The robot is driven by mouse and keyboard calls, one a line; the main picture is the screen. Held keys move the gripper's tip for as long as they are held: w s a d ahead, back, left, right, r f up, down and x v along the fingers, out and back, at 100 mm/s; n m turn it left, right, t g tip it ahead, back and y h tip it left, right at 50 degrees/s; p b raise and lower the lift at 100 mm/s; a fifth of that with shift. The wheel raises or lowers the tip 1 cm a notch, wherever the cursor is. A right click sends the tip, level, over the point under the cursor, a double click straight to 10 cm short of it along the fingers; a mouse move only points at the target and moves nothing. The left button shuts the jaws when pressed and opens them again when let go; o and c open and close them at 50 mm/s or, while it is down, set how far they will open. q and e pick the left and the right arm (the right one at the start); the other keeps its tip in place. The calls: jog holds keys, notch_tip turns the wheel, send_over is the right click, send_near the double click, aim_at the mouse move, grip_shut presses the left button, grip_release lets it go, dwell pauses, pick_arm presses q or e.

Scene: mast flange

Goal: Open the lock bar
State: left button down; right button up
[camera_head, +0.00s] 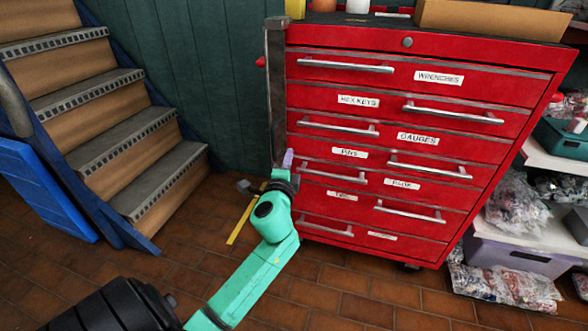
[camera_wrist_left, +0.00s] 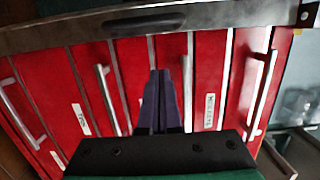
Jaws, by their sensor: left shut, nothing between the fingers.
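The lock bar (camera_head: 277,95) is a long grey metal strip standing upright along the left edge of the red tool cabinet (camera_head: 420,55). In the left wrist view the bar (camera_wrist_left: 225,14) runs across the top of the picture, with a dark elongated handle or slot (camera_wrist_left: 145,22) on it. My left gripper (camera_head: 288,158) is at the cabinet's left edge, near the lower visible part of the bar. Its purple fingers (camera_wrist_left: 160,75) are together and empty, pointing towards the bar; I cannot tell whether they touch it. The bar's lower end is hidden behind my gripper. My right gripper is not in view.
Several labelled drawers with metal handles (camera_head: 345,65) appear closed. Stairs (camera_head: 120,130) with a blue side stand to the left. A yellow strip (camera_head: 243,218) lies on the tiled floor. Shelves with bagged parts (camera_head: 515,205) stand right of the cabinet.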

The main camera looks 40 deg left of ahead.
aim_at(275, 160)
pick_arm(q)
jog(key=w+a+b, duration=0.1)
jog(key=w+a, duration=0.3)
jog(key=a, duration=0.2)
jog(key=shift+w+a, duration=0.15)
jog(key=shift+a, duration=0.1)
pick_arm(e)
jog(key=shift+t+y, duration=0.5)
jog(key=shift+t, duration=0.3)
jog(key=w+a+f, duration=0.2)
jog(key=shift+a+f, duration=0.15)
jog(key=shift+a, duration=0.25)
